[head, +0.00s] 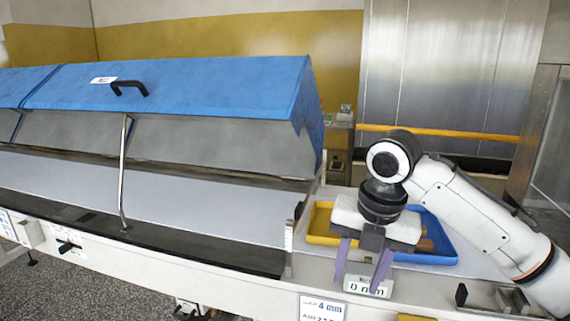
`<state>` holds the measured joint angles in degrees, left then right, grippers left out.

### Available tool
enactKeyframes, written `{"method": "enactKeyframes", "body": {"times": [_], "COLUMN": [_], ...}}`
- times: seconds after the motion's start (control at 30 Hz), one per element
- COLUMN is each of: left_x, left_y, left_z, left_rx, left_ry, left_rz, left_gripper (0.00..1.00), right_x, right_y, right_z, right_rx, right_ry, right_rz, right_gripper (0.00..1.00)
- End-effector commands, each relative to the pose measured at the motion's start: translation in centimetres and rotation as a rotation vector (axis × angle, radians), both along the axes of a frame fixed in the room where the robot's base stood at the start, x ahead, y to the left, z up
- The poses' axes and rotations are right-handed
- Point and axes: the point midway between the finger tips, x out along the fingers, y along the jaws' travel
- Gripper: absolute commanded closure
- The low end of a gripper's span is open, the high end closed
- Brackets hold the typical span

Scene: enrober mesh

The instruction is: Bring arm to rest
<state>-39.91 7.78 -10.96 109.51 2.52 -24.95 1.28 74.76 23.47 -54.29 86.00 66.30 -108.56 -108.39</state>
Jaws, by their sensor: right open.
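My right arm (470,210) comes in from the right and bends down at the wrist. My right gripper (358,286) points down with its two purple fingers spread apart. It appears in front of the trays at the machine's near edge, by a small white "0 mm" plate. My left gripper and arm are out of view.
A blue tray (447,250) and a yellow tray (318,225) lie partly hidden behind my gripper. A long machine with a raised blue cover (200,85), black handle (128,88) and grey belt (190,205) fills the left. A yellow rail (440,133) runs behind.

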Motion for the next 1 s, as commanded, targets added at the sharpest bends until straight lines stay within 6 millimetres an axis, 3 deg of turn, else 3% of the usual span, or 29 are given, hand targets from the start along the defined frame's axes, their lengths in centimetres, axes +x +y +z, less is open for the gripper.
{"method": "enactKeyframes", "body": {"times": [0.17,0.37,0.5,0.63,0.83,1.0], "left_x": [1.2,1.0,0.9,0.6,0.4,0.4], "left_y": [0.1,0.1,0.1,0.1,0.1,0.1], "left_z": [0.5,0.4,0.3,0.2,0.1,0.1], "left_rx": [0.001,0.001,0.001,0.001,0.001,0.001], "left_ry": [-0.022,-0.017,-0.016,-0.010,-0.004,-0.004], "left_rz": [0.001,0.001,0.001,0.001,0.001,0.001], "left_gripper": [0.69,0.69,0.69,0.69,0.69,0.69], "right_x": [0.0,-0.6,-1.9,-3.7,-7.8,-12.8], "right_y": [2.4,5.6,8.1,9.2,8.3,5.1], "right_z": [-4.5,-10.8,-16.6,-21.5,-28.2,-33.0], "right_rx": [0.110,0.286,0.470,0.634,0.850,0.994], "right_ry": [0.005,0.026,0.067,0.117,0.190,0.218], "right_rz": [-0.124,-0.351,-0.621,-0.909,-1.375,-1.763], "right_gripper": [0.59,0.59,0.59,0.59,0.59,0.59]}}
